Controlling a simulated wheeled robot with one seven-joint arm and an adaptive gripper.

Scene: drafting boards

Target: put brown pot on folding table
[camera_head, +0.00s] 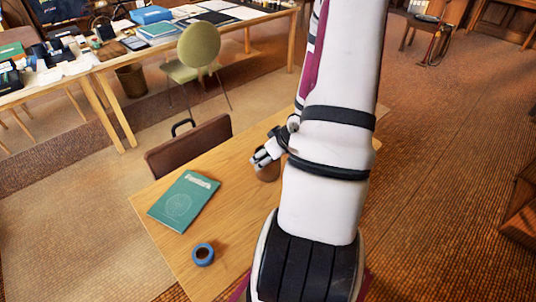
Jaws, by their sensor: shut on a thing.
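The folding table, a light wooden top (228,165), stands in front of me, and my arm crosses over its right side. My gripper (263,159) is above the table's middle, partly hidden behind my arm. It is shut on the brown pot (267,173), of which a small rounded part shows just below the fingers. My arm hides the pot's right side. I cannot tell whether the pot's base touches the tabletop or is just above it.
A green book (184,200) and a blue ring-shaped roll (203,255) lie on the table's left part. A brown case (188,146) with a black handle stands at its far left edge. A green chair (199,48) and a long cluttered desk (225,22) are farther back.

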